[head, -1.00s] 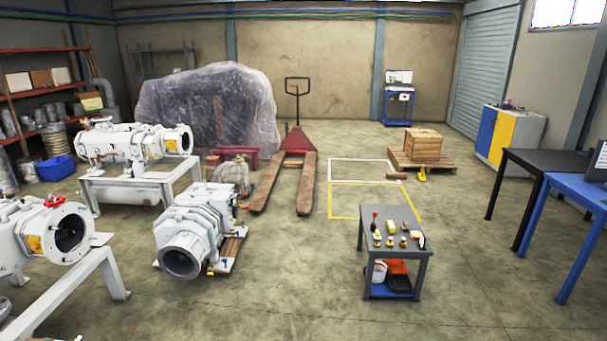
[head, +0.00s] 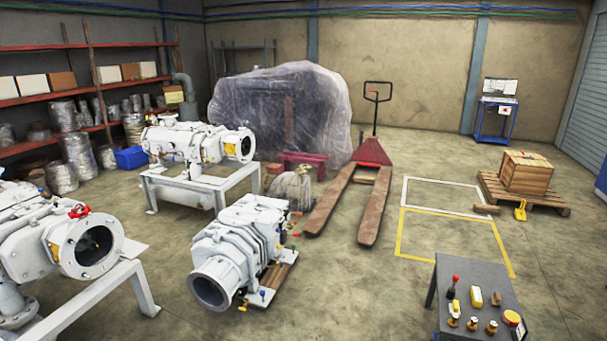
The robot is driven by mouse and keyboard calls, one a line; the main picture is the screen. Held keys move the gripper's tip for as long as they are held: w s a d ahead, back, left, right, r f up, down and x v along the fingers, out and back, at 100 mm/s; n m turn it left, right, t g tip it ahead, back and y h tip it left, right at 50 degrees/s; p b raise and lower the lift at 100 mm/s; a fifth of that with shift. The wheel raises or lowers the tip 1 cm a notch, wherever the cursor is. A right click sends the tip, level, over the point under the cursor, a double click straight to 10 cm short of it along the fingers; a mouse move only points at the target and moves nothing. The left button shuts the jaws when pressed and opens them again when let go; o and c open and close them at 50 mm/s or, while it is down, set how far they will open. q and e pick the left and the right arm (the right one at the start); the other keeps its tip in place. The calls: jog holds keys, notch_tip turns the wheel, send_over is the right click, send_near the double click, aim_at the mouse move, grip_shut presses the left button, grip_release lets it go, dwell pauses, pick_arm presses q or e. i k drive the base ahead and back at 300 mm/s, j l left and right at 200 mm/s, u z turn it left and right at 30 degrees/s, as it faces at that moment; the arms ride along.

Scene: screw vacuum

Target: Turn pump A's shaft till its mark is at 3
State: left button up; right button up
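Three pale grey pumps are in the head view. One pump (head: 40,238) with a red valve handle (head: 79,212) is at the left edge on a steel stand, its round flange facing right. A second pump (head: 188,143) stands farther back on a grey frame. A third pump (head: 243,243) sits low on a wooden base on the floor, its open round port facing me. I cannot tell which is pump A. No shaft mark or number is readable at this distance. Neither of my grippers is in view.
A small dark table (head: 478,272) with small tools and parts is at the lower right. A red pallet jack (head: 372,155) stands behind the low pump. A pallet with a wooden crate (head: 527,172) is at the right. Floor between low pump and table is clear.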

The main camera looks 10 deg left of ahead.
aim_at(85, 242)
jog(key=i+u, duration=0.45)
jog(key=i, duration=0.25)
jog(key=i+l+u, duration=0.1)
jog(key=i+u, duration=0.3)
jog(key=i, duration=0.35)
jog(key=i+j+u, duration=0.1)
jog(key=i+u, duration=0.6)
jog(key=i, duration=0.15)
jog(key=i+l+u, duration=0.15)
jog(key=i+u, duration=0.25)
jog(key=i+j+u, duration=0.15)
jog(key=i, duration=0.6)
jog(key=i+j+u, duration=0.15)
jog(key=i, duration=0.65)
jog(key=j, duration=0.1)
